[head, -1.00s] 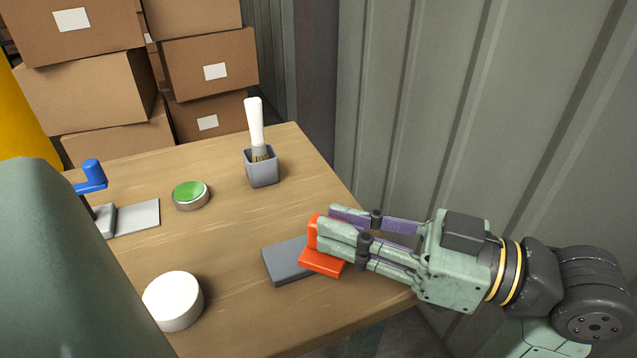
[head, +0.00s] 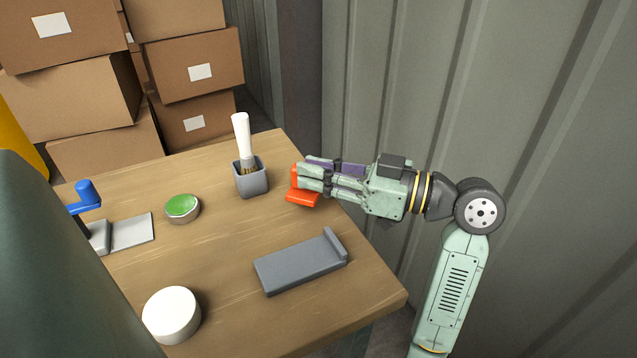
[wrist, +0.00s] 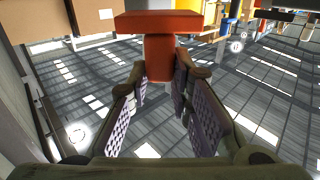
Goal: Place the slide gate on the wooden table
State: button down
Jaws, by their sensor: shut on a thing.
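My gripper (head: 303,182) is shut on an orange-red T-shaped piece (head: 301,198), which I take to be the slide gate. In the wrist view the gate (wrist: 159,58) has a flat bar across the top and a block between the padded fingers. The fingers hide part of it in the head view. The gripper lies level near the right edge of the wooden table (head: 220,245), right of the brush cup. I cannot tell whether the gate is touching the tabletop or above it.
A grey plate with a raised end (head: 300,262) lies on the table in front of the gripper. A grey cup with a brush (head: 251,178), a green button (head: 182,208), a blue-handled device (head: 85,196) and a white round lid (head: 171,315) stand around. A corrugated wall (head: 440,80) rises at right.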

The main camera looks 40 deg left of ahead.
jog(key=shift+f, duration=1.75)
jog(key=shift+f, duration=0.25)
jog(key=c, duration=1.5)
grip_release()
jog(key=shift+r, duration=0.1)
jog(key=shift+o, duration=0.2)
jog(key=shift+r, duration=0.25)
jog(key=shift+w+d+f, duration=0.15)
jog(key=shift+w+d, duration=0.05)
jog(key=shift+d, duration=0.1)
jog(key=b+v, duration=0.2)
jog(key=v, duration=0.9)
jog(key=shift+d, duration=0.15)
